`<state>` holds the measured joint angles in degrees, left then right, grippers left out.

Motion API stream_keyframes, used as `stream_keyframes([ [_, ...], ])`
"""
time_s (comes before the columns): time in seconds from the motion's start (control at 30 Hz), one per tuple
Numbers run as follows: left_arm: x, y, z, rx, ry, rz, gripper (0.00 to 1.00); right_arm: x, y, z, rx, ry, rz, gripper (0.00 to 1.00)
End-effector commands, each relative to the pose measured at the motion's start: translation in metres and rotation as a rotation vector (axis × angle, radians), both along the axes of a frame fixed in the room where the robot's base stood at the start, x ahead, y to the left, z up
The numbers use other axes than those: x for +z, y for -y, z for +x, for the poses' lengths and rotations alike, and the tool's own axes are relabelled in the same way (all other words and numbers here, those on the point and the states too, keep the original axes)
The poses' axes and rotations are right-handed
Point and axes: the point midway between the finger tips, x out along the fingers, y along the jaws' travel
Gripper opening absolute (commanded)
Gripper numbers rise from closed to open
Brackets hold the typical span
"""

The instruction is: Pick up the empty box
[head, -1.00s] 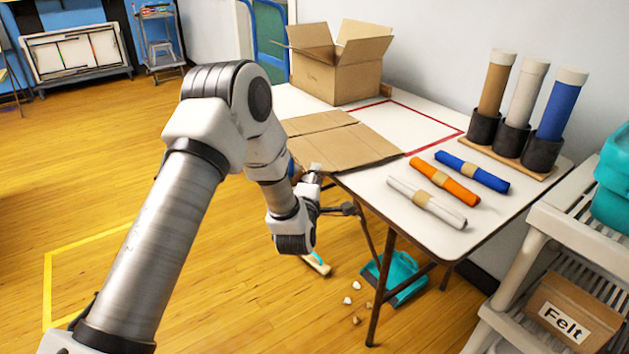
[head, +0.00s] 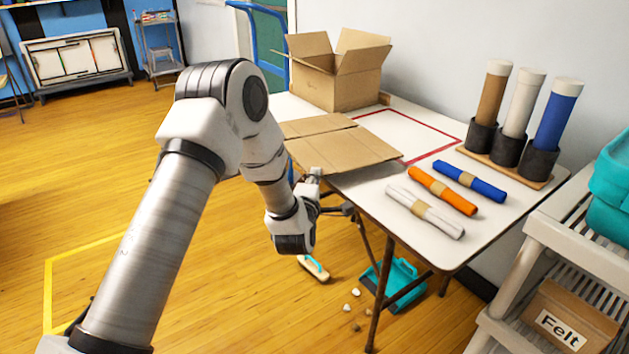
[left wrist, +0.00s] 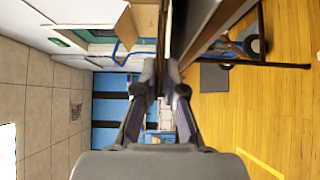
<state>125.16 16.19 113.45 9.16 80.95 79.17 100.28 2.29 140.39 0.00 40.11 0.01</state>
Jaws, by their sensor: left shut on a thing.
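A flattened brown cardboard box (head: 340,147) lies flat at the near left of the table, its front edge by the table's edge. An open cardboard box (head: 335,85) with raised flaps stands upright at the back; its inside is mostly hidden. My left gripper (head: 315,172) is at the front edge of the flattened box and shut on it. In the left wrist view its fingers (left wrist: 162,88) are close together, and the held edge is hard to make out. My right gripper is not in view.
The white table (head: 375,195) has a red outlined area (head: 433,153). Rolls of felt and tubes in a stand (head: 510,160) occupy its right side. A white shelf unit (head: 545,235) stands at right. A teal dustpan (head: 395,285) and brush (head: 313,268) lie on the floor.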

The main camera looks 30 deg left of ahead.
Motion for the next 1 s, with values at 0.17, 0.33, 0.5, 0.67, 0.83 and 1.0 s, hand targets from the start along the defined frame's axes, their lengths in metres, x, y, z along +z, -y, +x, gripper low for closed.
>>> stream_keyframes([
  [0.17,0.003,0.003,-0.006,0.0,0.001,0.0,0.0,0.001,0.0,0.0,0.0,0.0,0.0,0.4],
  [0.33,0.013,0.014,-0.032,-0.001,0.0,0.0,0.0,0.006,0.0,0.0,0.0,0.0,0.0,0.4],
  [0.5,0.022,0.025,-0.058,-0.001,-0.001,0.001,0.0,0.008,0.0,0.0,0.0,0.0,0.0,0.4],
  [0.67,0.031,0.035,-0.084,-0.002,0.0,0.0,0.0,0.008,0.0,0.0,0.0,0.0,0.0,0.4],
  [0.83,0.041,0.046,-0.11,-0.002,0.001,0.001,0.0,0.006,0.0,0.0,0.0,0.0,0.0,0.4],
  [1.0,0.048,0.054,-0.129,0.0,0.001,0.0,0.0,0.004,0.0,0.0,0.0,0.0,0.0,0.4],
])
